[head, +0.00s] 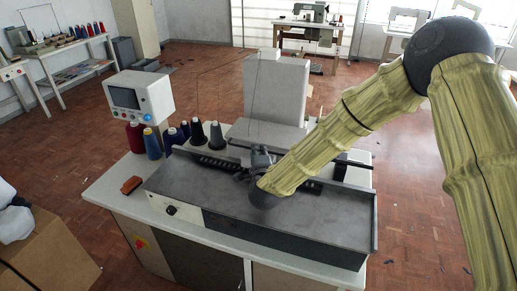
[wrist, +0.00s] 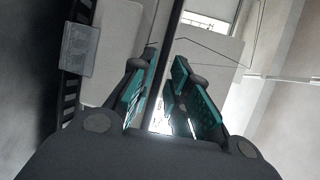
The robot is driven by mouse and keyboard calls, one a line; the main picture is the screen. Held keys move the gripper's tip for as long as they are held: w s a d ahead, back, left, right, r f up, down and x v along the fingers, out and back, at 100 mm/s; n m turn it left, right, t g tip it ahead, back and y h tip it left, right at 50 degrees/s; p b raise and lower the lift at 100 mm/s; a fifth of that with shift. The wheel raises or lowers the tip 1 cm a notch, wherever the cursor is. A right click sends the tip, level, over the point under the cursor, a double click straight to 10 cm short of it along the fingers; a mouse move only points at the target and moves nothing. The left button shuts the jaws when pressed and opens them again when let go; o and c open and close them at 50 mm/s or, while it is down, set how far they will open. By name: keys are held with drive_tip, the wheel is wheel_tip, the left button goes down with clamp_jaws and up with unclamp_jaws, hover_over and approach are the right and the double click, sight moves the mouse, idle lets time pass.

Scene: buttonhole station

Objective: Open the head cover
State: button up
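The buttonhole machine has a tall grey upright housing (head: 276,92) at the back of its long grey bed (head: 190,188). I cannot tell which part is the head cover. My gripper (head: 262,158) is low over the middle of the bed, in front of the housing, and my arm hides part of the machine. In the wrist view my gripper (wrist: 165,62) has its teal-padded fingers apart. A thin dark bar (wrist: 172,30) runs between them, and contact is not clear. A clear plate (wrist: 78,48) shows at the upper left there.
A control panel with a screen (head: 139,97) and several thread cones (head: 215,136) stand at the left of the table (head: 105,190). Thin thread wires rise behind the cones. An orange-brown block (head: 131,185) lies near the left edge. A cardboard box (head: 55,255) stands at the lower left.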

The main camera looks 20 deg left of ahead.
drive_tip(key=shift+x, duration=0.8)
drive_tip(key=shift+d, duration=0.1)
clamp_jaws()
drive_tip(key=shift+r, duration=0.15)
